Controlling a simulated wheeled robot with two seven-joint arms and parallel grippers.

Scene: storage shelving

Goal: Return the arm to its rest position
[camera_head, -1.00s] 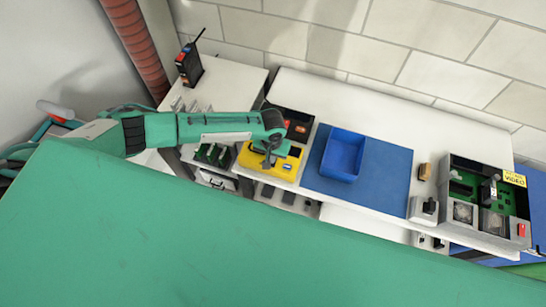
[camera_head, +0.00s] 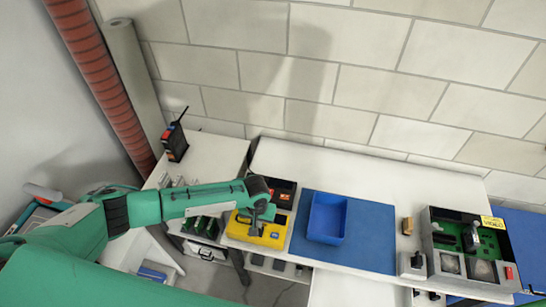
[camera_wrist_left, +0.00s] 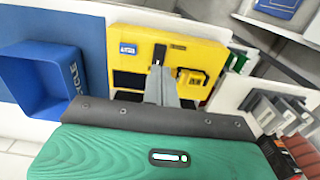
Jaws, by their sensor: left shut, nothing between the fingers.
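My left arm (camera_head: 205,198) reaches in from the left of the head view. Its gripper (camera_head: 258,222) is over the yellow device (camera_head: 242,231) on the shelf. In the left wrist view the gripper (camera_wrist_left: 160,84) is shut and empty, its fingers together in front of the same yellow device (camera_wrist_left: 208,52). I cannot tell whether the fingertips touch it. My right gripper is in neither view.
A blue bin (camera_head: 327,218) stands on a blue mat (camera_head: 372,236) to the right. A black radio (camera_head: 175,142) stands on the back left shelf. A device with a green board (camera_head: 447,241) sits at far right. The white shelf top (camera_head: 350,172) behind is clear.

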